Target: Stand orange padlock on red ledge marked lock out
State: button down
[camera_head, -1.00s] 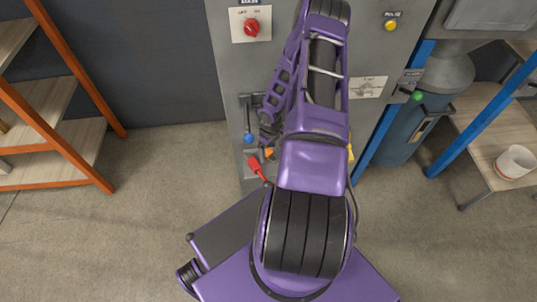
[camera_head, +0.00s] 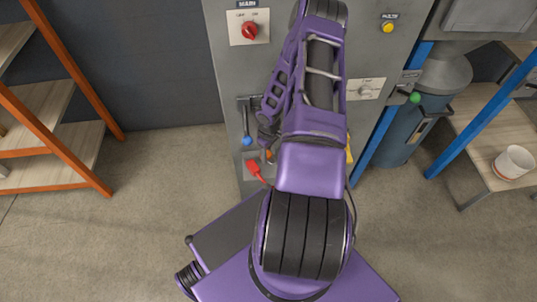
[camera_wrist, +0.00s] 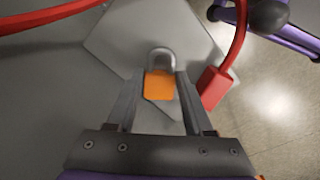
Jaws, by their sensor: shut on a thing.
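The orange padlock (camera_wrist: 159,86) is between the two fingers of my gripper (camera_wrist: 159,100) in the wrist view. Its grey shackle points away from my gripper. My gripper is shut on its body. In the head view only a small orange patch of the padlock (camera_head: 269,155) shows beside my purple arm, close to the grey cabinet's front. My arm hides most of my gripper there. I cannot make out a red ledge or its lock out marking for certain in either view.
A red block on a red cord (camera_wrist: 216,88) is just right of my gripper; a red piece (camera_head: 256,170) shows low on the cabinet (camera_head: 232,90). A blue-knobbed lever (camera_head: 247,140) is above it. Shelves (camera_head: 60,130) stand left, a bench (camera_head: 490,150) right.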

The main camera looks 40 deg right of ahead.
aim_at(269, 157)
notch_tip(269, 157, up, 6)
jog(key=shift+s+r+p, duration=0.1)
jog(key=shift+r+p, duration=0.1)
jog(key=shift+p, duration=0.1)
jog(key=s+a+b, duration=0.2)
jog(key=s+a, duration=0.3)
jog(key=s, duration=0.3)
jog(key=s+a+b, duration=0.3)
jog(key=s+a, duration=0.2)
jog(key=s, duration=0.3)
jog(key=shift+s+a+r+b, duration=0.2)
jog(key=shift+s+b, duration=0.15)
jog(key=shift+s, duration=0.05)
jog(key=shift+s, duration=0.1)
